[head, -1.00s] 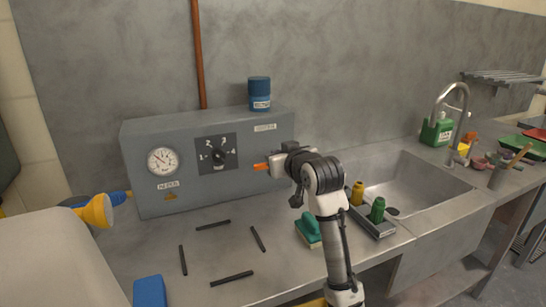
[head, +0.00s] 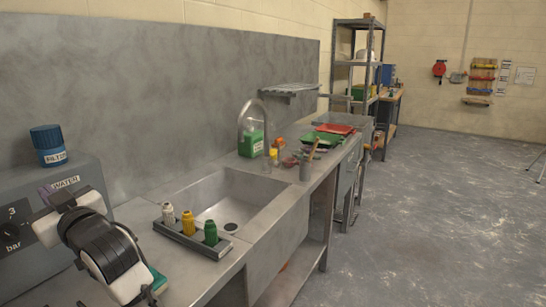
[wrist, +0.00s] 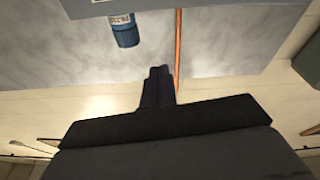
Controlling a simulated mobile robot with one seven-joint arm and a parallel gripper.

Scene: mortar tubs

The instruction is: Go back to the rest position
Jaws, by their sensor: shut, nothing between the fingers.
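My gripper (wrist: 158,88) shows in the wrist view with its fingers together and nothing between them. My wrist and arm are at the lower left of the head view, in front of the grey control box (head: 22,215). The wrist view is upside down: the box (wrist: 215,8) lies along its top edge. The blue-lidded filter jar (head: 48,146) stands on the box; it also shows in the wrist view (wrist: 124,32), apart from the fingers. My arm hides part of the box front and its dial.
A dark tray (head: 190,238) with a white, a yellow and a green bottle stands by the sink (head: 235,202). A teal-topped block (head: 157,281) is partly hidden by my arm. Colored trays and a green container (head: 251,143) stand beyond. Open floor (head: 440,210) lies to the right.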

